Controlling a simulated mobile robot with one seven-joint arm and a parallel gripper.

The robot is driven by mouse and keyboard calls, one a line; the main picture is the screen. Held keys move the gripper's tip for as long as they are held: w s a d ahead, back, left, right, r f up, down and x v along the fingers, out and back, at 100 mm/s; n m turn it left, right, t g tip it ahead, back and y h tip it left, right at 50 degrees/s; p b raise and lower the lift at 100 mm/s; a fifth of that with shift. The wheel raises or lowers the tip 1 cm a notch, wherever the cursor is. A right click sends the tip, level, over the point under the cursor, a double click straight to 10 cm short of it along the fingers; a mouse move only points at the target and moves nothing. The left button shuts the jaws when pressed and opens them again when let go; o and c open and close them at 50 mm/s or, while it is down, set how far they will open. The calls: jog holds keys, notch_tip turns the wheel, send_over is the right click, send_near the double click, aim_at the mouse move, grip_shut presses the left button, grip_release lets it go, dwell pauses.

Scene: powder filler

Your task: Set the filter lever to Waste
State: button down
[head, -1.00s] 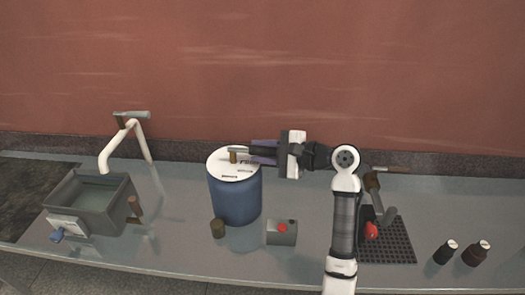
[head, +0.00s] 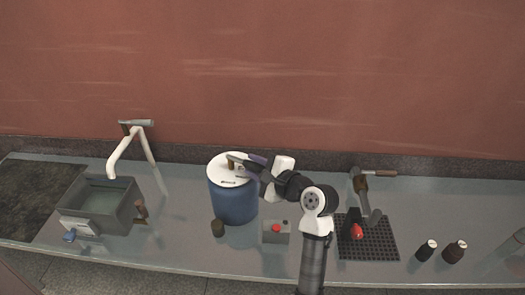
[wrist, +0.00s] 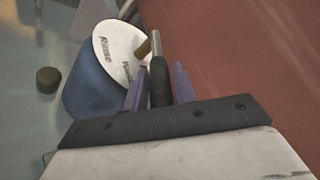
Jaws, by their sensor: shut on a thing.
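A blue drum (head: 233,203) has a round white top (head: 217,168) with printed labels. My gripper (head: 256,166) reaches in from the right. Its purple fingers (wrist: 154,88) are shut on the lever's dark grip.
A grey sink box (head: 100,204) with a white pipe (head: 151,165) stands at left. A brown cap (head: 217,228) and a grey box with a red button (head: 276,231) are in front of the drum. A black grid mat (head: 375,245) and dark bottles (head: 454,252) are at right.

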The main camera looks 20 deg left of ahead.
jog(key=m+t+p, duration=0.1)
jog(key=s+m+t+h+p, duration=0.1)
jog(key=p, duration=0.1)
jog(key=s+m+t+h+p, duration=0.1)
jog(key=shift+a+r+p, duration=0.2)
jog(key=shift+r+p, duration=0.05)
jog(key=shift+p, duration=0.1)
jog(key=t+p, duration=0.1)
jog(key=s+m+t+h+p, duration=0.1)
jog(key=shift+a+f+p, duration=0.15)
jog(key=shift+f+p, duration=0.1)
jog(key=shift+p, duration=0.05)
jog(key=shift+m, duration=0.3)
jog(key=c, duration=1.4)
grip_release()
